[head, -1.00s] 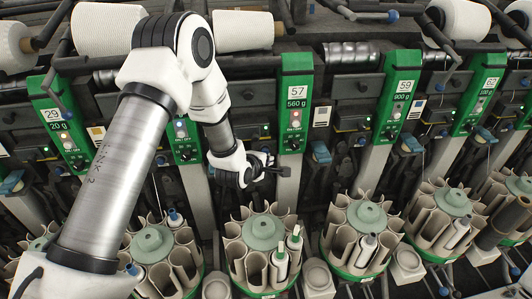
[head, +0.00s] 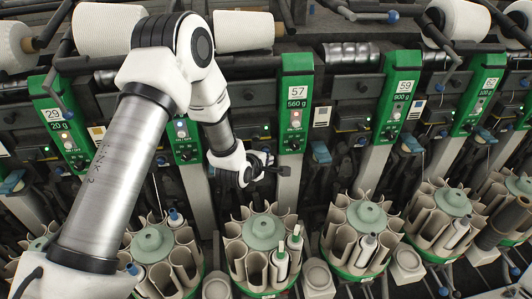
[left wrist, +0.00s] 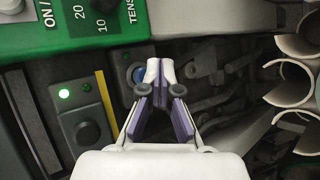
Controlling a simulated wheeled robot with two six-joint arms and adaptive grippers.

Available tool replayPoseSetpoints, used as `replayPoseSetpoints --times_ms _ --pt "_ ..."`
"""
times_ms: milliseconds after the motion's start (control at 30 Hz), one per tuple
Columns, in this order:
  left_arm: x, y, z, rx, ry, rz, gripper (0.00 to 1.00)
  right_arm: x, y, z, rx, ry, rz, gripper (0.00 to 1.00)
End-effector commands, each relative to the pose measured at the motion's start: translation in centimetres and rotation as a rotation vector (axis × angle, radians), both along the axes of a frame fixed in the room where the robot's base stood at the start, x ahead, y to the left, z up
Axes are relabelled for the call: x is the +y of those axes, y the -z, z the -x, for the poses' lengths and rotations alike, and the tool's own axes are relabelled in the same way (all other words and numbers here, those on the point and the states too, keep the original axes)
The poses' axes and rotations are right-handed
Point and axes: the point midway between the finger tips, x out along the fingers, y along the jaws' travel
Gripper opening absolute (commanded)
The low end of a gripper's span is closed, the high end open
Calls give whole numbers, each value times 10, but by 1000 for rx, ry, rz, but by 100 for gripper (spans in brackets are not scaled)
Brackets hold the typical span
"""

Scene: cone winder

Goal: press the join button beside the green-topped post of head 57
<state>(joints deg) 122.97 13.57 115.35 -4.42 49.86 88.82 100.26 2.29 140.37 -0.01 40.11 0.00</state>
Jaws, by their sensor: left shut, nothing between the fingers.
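The green-topped post of head 57 (head: 296,90) stands in the middle of the head view, with a "560 g" display and a red-lit switch. Its green panel (left wrist: 100,20) fills the upper left of the left wrist view. My left gripper (head: 284,170) is in front of the post's lower part. In the left wrist view its fingers (left wrist: 160,68) are shut and empty. A round blue button (left wrist: 138,75) in a dark housing lies just left of the fingertips, partly covered by them. I cannot tell whether they touch it. My right gripper is not in view.
Round tube magazines (head: 262,232) stand below the gripper. Neighbouring green posts, such as head 59 (head: 400,85), flank the spot.

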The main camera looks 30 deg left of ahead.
Motion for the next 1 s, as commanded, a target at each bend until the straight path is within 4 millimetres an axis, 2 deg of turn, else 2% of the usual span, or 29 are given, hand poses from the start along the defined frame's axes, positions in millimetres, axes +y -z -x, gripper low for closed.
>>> replayPoseSetpoints --times_ms 1000 --pt "6 0 -7 0 0 0 0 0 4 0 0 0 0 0"
